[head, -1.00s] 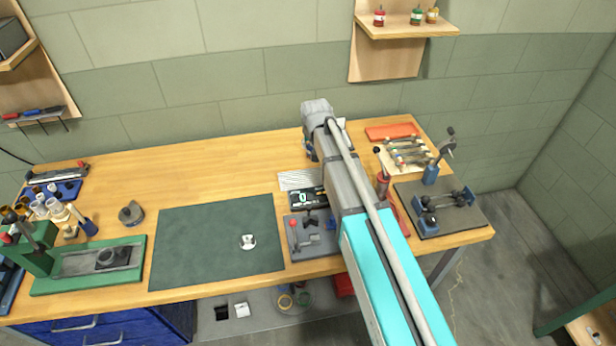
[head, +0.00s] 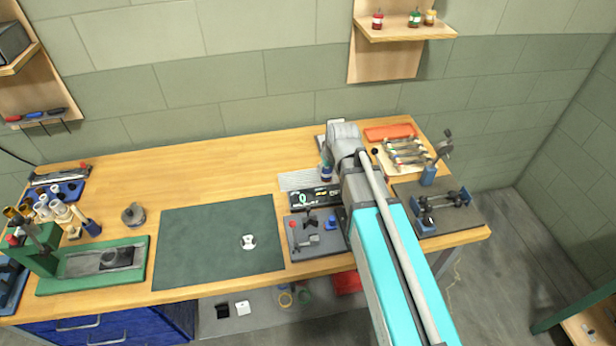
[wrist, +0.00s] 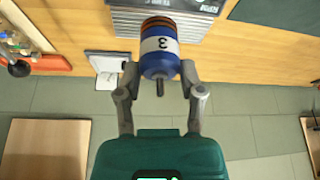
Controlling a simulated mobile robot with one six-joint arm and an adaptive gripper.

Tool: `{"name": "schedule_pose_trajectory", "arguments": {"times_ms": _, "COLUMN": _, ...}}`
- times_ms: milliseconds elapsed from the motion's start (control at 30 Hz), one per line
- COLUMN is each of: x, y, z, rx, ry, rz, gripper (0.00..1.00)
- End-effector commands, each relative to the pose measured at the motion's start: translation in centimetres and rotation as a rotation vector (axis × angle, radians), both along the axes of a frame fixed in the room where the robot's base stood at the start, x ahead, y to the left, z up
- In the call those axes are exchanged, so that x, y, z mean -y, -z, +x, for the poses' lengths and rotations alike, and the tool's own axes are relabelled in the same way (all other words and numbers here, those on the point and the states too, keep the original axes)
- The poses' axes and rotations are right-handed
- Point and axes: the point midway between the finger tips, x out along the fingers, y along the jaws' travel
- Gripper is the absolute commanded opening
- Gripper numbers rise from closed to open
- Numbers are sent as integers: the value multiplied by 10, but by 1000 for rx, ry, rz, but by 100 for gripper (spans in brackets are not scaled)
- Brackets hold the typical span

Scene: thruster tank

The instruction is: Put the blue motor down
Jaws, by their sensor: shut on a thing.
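The blue motor (wrist: 158,62) is a short blue cylinder with a white band marked 3, brown rings at its far end and a thin shaft pointing back at my gripper. My gripper (wrist: 160,75) has one finger on each side of it and is shut on it. In the head view a small blue body with a light band, the motor (head: 326,171), shows just left of my arm's end. It is above or beside the grey ribbed plate (head: 298,180); I cannot tell whether it touches anything. My fingers are hidden in the head view.
A dark tray (head: 316,198) and a grey clamp fixture (head: 310,250) lie in front. A green mat (head: 190,240) with a small white part (head: 248,242) is to the left. A board of small parts (head: 405,153) and a dark fixture plate (head: 462,222) are to the right. The back-left bench is clear.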

Motion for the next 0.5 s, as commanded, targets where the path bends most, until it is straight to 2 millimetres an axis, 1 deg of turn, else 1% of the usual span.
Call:
{"name": "schedule_pose_trajectory", "arguments": {"times_ms": 167, "x": -4, "y": 5, "z": 8, "rx": 0, "ry": 0, "rz": 0, "gripper": 0}}
{"name": "schedule_pose_trajectory", "arguments": {"times_ms": 267, "x": -10, "y": 11, "z": 19, "rx": 0, "ry": 0, "rz": 0, "gripper": 0}}
{"name": "schedule_pose_trajectory", "arguments": {"times_ms": 500, "x": -29, "y": 30, "z": 55, "rx": 0, "ry": -1, "rz": 0, "gripper": 0}}
